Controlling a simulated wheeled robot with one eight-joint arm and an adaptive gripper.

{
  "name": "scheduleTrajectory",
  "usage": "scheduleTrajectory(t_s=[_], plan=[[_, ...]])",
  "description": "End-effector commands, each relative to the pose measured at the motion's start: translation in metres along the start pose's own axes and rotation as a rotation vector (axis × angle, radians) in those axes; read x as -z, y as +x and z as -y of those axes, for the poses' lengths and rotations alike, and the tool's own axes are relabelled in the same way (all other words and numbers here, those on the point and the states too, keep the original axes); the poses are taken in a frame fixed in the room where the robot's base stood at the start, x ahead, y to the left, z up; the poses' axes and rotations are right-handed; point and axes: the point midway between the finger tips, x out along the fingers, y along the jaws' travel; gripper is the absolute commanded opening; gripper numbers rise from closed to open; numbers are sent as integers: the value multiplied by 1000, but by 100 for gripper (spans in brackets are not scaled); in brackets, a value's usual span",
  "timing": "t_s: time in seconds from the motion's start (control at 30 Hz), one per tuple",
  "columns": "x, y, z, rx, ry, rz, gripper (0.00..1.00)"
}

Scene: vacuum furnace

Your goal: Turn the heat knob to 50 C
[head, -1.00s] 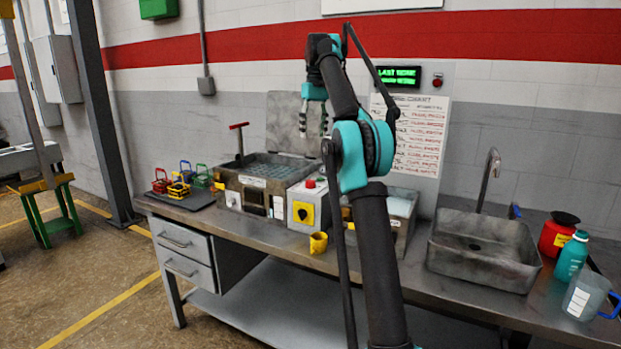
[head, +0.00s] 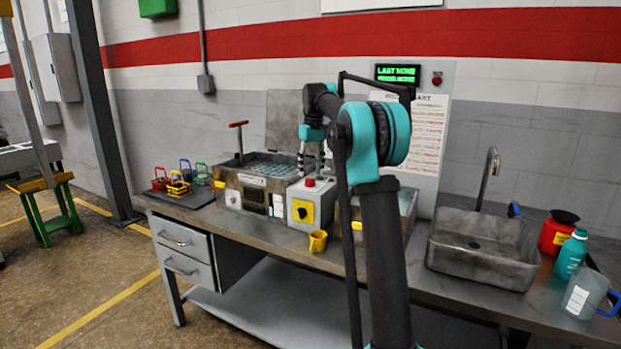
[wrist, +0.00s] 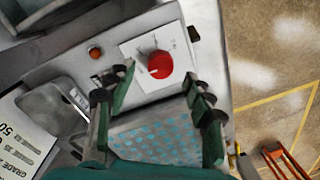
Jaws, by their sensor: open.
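A red round knob (wrist: 158,64) sits on a white plate on top of a grey control box; its markings are too small to read. In the head view, a red knob (head: 310,183) shows on that box's top. My gripper (wrist: 158,86) points down over the box, its dark green fingers spread apart, one on each side below the knob in the wrist view. Nothing is between them. In the head view, my gripper (head: 309,163) is just above the box. I cannot tell whether a finger touches it.
An orange lamp (wrist: 95,52) is beside the knob. The box front carries a black switch on a yellow plate (head: 302,212). A mesh-topped bath (head: 240,182) stands left of the box, and small baskets (head: 180,182) farther left. A yellow cup (head: 318,241) is in front; a sink (head: 480,262) is right.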

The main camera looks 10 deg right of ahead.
Motion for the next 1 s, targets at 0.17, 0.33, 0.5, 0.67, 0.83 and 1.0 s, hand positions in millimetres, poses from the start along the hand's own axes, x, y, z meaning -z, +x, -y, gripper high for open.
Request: scheduleTrajectory(t_s=[0.17,0.33,0.5,0.67,0.83,1.0], plan=[[0,23,0,0,0,0,52],[0,32,0,0,0,0,52],[0,33,0,0,0,0,52],[0,33,0,0,0,0,46],[0,33,0,0,0,0,25],[0,33,0,0,0,0,4]])
